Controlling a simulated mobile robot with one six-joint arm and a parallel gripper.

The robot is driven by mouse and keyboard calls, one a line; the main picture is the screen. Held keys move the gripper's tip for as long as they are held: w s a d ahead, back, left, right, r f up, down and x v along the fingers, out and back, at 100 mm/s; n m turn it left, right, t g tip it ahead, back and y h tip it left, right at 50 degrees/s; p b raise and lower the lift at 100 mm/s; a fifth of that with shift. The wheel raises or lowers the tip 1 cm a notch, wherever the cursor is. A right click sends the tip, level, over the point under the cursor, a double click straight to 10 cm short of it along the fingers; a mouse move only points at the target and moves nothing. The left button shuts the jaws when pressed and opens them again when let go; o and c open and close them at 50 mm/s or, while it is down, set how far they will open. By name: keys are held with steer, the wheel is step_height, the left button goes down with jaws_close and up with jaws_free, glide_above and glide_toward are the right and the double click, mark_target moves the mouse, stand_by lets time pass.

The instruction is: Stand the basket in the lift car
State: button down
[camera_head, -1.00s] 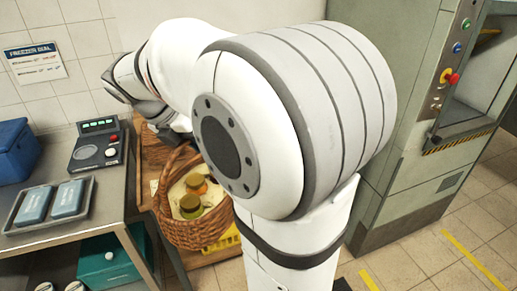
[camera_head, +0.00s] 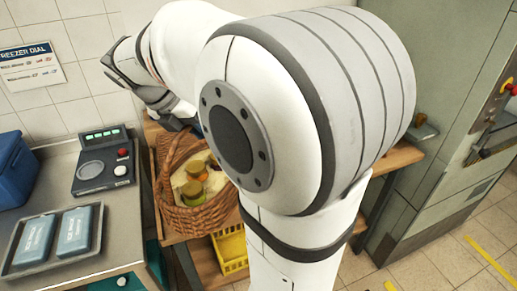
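A brown wicker basket (camera_head: 205,213) with jars and a pale cloth inside stands on a wooden table in the middle left. My arm hides part of its right side. My gripper (camera_head: 180,122) is at the basket's far top edge, by the handle. Its fingertips are small and partly hidden, so I cannot tell whether they are closed on the handle. The lift car is not clearly in view; a grey-green cabinet (camera_head: 455,95) with red and yellow controls stands at the right edge.
A steel counter (camera_head: 100,235) at the left holds a scale-like device (camera_head: 104,165), a tray with two blue packs (camera_head: 55,238) and a blue box (camera_head: 14,170). A yellow crate (camera_head: 231,249) sits under the wooden table (camera_head: 400,158). Tiled floor shows at lower right.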

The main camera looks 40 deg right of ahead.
mark_target(206, 168)
step_height(206, 168, down, 10)
steer(key=shift+a+r, duration=0.1)
stand_by(0.6)
steer(key=c, duration=1.4)
jaws_free()
steer(key=shift+s, duration=0.1)
